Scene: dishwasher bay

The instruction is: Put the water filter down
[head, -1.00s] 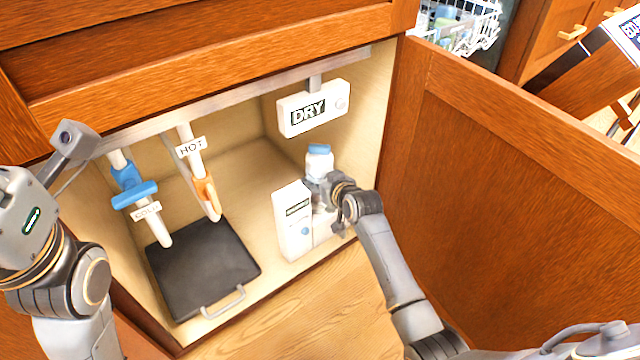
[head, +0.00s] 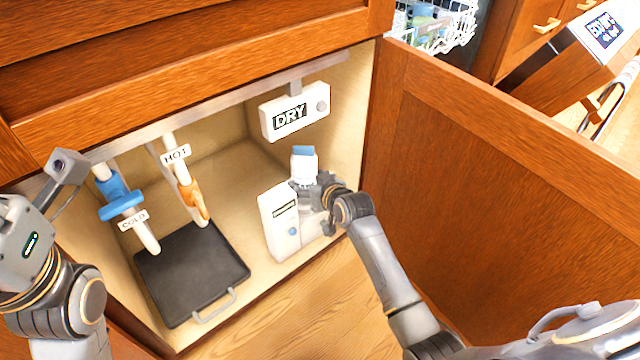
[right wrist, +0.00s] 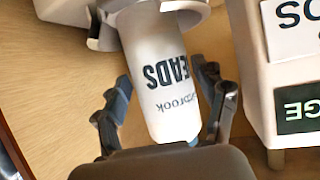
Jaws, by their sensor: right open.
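A white cylinder with dark lettering, which I take for the water filter (right wrist: 160,75), stands between the fingers of my right gripper (right wrist: 165,105) in the right wrist view. The fingers are open, one on each side of it; contact is not clear. In the head view a white bottle-like body with a blue top (head: 304,165) shows above my right gripper (head: 318,202), inside the cabinet's right side; its lower part is hidden. I cannot tell what bears its weight. My left gripper's fingers are not in view; only my left arm shows at the left edge.
A white box with a small display (head: 281,222) stands close left of my right gripper. A black tray (head: 190,275) lies on the cabinet floor below the COLD and HOT pipes. A DRY sign unit (head: 294,112) hangs above. The open cabinet door (head: 480,170) bounds the right.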

